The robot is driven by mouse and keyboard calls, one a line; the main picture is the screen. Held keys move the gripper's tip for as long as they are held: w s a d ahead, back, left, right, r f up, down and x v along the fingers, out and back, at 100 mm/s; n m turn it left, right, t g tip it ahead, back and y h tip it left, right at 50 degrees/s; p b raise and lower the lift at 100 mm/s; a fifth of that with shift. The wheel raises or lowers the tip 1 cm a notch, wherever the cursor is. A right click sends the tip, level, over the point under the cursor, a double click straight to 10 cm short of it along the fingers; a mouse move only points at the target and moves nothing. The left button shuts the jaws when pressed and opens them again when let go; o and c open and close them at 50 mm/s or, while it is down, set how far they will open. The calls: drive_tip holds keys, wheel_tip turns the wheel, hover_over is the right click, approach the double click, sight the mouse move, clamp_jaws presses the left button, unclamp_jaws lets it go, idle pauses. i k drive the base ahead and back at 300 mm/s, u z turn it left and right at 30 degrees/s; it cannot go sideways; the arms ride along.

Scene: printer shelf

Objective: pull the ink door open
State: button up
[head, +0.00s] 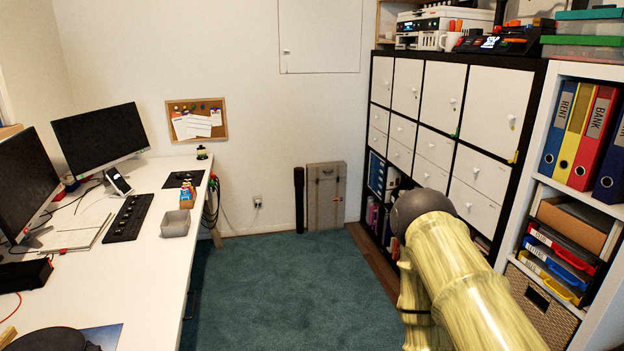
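A white and dark printer (440,20) stands on top of the black-framed shelf unit (462,57) at the upper right of the head view. It is small and far off here. I cannot make out its ink door or tell whether that door is open or shut. My yellow, wood-patterned arm with a dark grey rounded joint rises from the lower right, in front of the shelf unit. My gripper is not in view, so its place relative to the printer cannot be seen.
A white mug (450,41) and a dark device (500,43) stand right of the printer. A white shelf (548,105) with binders is at the right. A white desk (150,245) with monitors fills the left. The teal carpet (290,280) between is clear.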

sight(430, 38)
drive_tip(key=i, duration=3.25)
drive_tip(key=z, duration=3.05)
drive_tip(key=k, duration=0.2)
drive_tip(key=u, duration=1.8)
